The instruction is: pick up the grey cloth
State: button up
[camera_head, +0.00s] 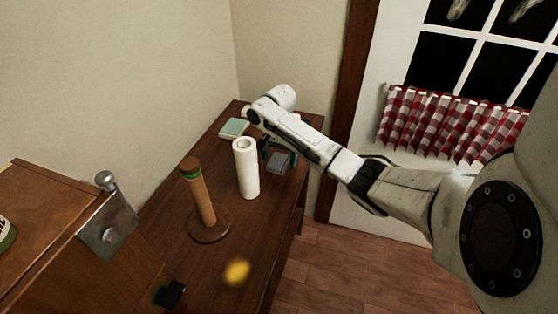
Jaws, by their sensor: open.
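The grey cloth (279,162) looks like a small flat grey patch on the brown wooden table, toward its far right part. My gripper (280,151) is at the end of my arm, which reaches in from the right. Its dark fingers are apart, one on the left and one on the right, over or around the far end of the cloth. I cannot tell whether they touch it. Part of the cloth's far end is hidden by the gripper.
A white paper roll (247,170) stands upright just left of the cloth. A wooden post on a round base (208,224) stands nearer. A pale green flat item (234,127) lies at the back. A blurred yellow thing (237,272) and a black thing (172,293) are in front.

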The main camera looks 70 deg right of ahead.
jog(key=shift+f, duration=0.3)
jog(key=shift+c, duration=0.2)
jog(key=c, duration=1.1)
jog(key=shift+r, duration=0.15)
jog(key=shift+r, duration=0.55)
jog(key=s+a+r+p, duration=0.2)
jog(key=s+r, duration=0.4)
jog(key=s+a+r+p, duration=0.2)
jog(key=s+r+p, duration=0.1)
jog(key=s+r, duration=0.2)
jog(key=shift+s+a+r, duration=0.35)
jog(key=shift+s, duration=0.75)
